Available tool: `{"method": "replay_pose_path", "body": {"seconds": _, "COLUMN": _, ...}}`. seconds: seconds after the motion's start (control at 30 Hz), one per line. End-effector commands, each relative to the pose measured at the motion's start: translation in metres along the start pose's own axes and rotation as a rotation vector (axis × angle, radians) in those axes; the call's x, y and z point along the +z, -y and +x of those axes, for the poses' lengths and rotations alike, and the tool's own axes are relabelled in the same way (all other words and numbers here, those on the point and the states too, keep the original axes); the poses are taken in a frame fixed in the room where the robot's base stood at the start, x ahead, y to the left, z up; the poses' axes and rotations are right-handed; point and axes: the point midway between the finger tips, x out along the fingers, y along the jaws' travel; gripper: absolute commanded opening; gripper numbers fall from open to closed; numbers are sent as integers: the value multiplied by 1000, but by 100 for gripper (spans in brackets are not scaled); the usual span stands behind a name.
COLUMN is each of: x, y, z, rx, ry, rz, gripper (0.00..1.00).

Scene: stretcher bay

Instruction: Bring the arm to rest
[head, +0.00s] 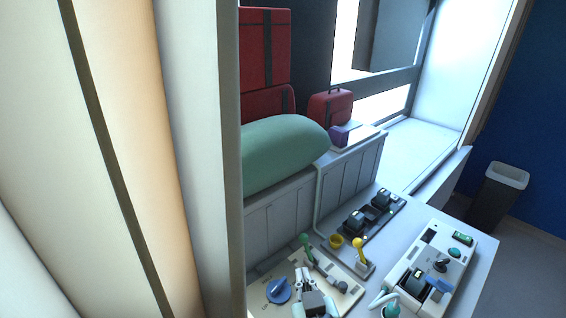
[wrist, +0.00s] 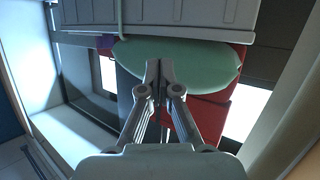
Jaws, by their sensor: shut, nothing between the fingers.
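My gripper (wrist: 159,68) shows in the wrist view with its two fingertips together and nothing between them. It points toward a rounded green bundle (wrist: 190,65), which appears upside down there. In the head view, what looks like my gripper (head: 301,274) is low in the picture, in front of the panel with the blue knob (head: 278,290). The same green bundle (head: 280,152) lies on the white cabinet behind. No gap can be judged between fingertips and bundle, but they look apart in the head view. The rest of my arm is cut off below.
Red bags (head: 264,48) stand behind the bundle. The white counter carries a yellow lever (head: 358,249), a green lever (head: 305,245), a yellow cup (head: 336,241) and a white device (head: 433,268). A bin (head: 498,195) stands at right. A pale post (head: 205,150) blocks the left.

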Motion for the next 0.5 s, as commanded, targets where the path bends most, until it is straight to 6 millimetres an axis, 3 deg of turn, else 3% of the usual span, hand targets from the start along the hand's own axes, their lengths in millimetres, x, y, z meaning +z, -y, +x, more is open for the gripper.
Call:
{"method": "replay_pose_path", "body": {"seconds": 0.03, "x": -23, "y": 22, "z": -6, "rx": 7, "ry": -65, "rz": 14, "gripper": 0}}
{"method": "replay_pose_path", "body": {"seconds": 0.2, "x": -89, "y": 77, "z": -44, "rx": 28, "ry": -287, "rz": 108, "gripper": 0}}
{"method": "replay_pose_path", "body": {"seconds": 0.3, "x": -20, "y": 75, "z": -58, "rx": 29, "ry": -95, "rz": 109, "gripper": 0}}
{"method": "replay_pose_path", "body": {"seconds": 0.43, "x": 51, "y": 83, "z": -92, "rx": 18, "ry": 115, "rz": 110, "gripper": 0}}
{"method": "replay_pose_path", "body": {"seconds": 0.47, "x": 40, "y": 82, "z": -102, "rx": 17, "ry": 134, "rz": 110, "gripper": 0}}
{"method": "replay_pose_path", "body": {"seconds": 0.5, "x": 8, "y": 79, "z": -109, "rx": 18, "ry": 124, "rz": 110, "gripper": 0}}
